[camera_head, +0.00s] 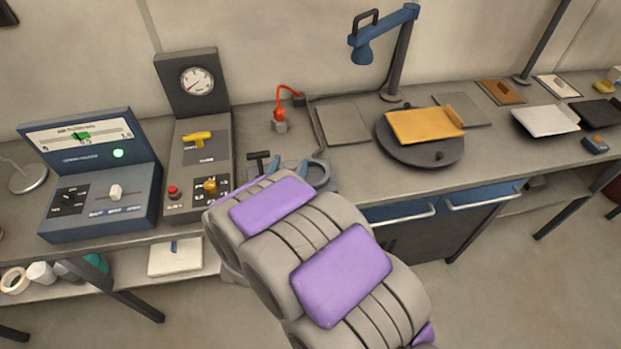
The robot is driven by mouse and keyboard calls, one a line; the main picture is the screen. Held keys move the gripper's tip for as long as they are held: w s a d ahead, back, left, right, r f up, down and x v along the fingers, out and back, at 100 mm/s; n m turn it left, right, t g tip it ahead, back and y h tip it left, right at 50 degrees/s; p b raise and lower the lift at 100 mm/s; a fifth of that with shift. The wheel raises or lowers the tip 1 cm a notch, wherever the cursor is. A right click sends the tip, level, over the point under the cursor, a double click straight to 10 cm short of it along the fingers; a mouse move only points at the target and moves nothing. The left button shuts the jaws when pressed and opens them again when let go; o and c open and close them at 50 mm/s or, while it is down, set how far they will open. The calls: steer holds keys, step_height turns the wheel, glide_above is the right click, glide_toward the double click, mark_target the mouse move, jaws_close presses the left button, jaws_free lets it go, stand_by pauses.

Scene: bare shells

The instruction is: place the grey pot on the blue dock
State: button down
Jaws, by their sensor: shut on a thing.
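My purple and grey arm reaches from the bottom of the view up to the bench front and hides most of my gripper (289,167). Blue parts and a dark T-shaped piece show just past the arm's end. A grey round-rimmed thing (321,166), which looks like the grey pot, shows at the right of these parts at the bench's front edge. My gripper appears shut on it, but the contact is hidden. I cannot make out the blue dock for certain; part of the bench there is behind my arm.
A blue meter console (103,205) and a grey gauge panel (196,140) stand at left. An orange-hooked weight (279,124) is behind my gripper. Flat plates lie at right.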

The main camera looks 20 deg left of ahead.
steer(key=w+d+f+b, duration=0.1)
steer(key=w+f+b, duration=0.3)
steer(key=w, duration=0.8)
steer(key=shift+f+b, duration=0.35)
steer(key=shift+f, duration=0.5)
steer(key=shift+d, duration=0.1)
steer(key=shift+c, duration=0.9)
jaws_free()
steer(key=shift+f, duration=0.15)
steer(key=s+d+p, duration=0.2)
steer(key=s, duration=0.9)
steer(key=shift+s, duration=0.4)
